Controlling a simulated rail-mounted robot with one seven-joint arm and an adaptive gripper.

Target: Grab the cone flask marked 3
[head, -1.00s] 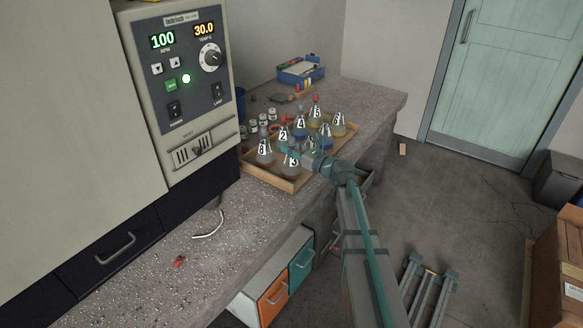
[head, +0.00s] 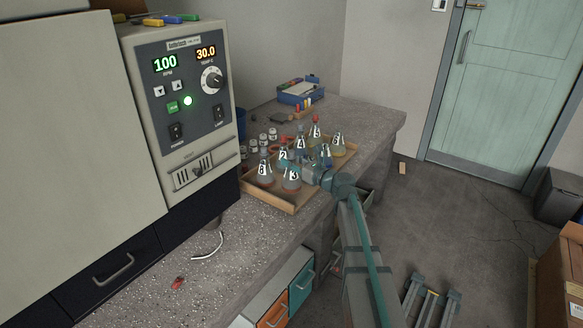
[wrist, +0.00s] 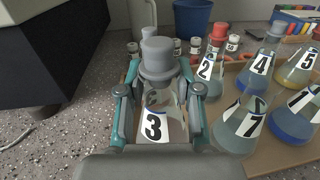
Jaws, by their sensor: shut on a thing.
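In the wrist view, flask 3 (wrist: 155,126) has a grey stopper and stands upright between my two fingers. My gripper (head: 306,174) comes in from the right and is shut on flask 3. The fingers also show on both sides of it in the wrist view (wrist: 158,100). The flask's base is hidden there, and I cannot tell whether it clears the tray.
Flask 2 (wrist: 207,72), flask 7 (wrist: 240,130), flask 4 (wrist: 258,72) and others stand close on the right. Several small jars (head: 262,140) and a blue bin (wrist: 192,15) are behind. The shaker unit (head: 185,100) stands left. The bench front is mostly clear.

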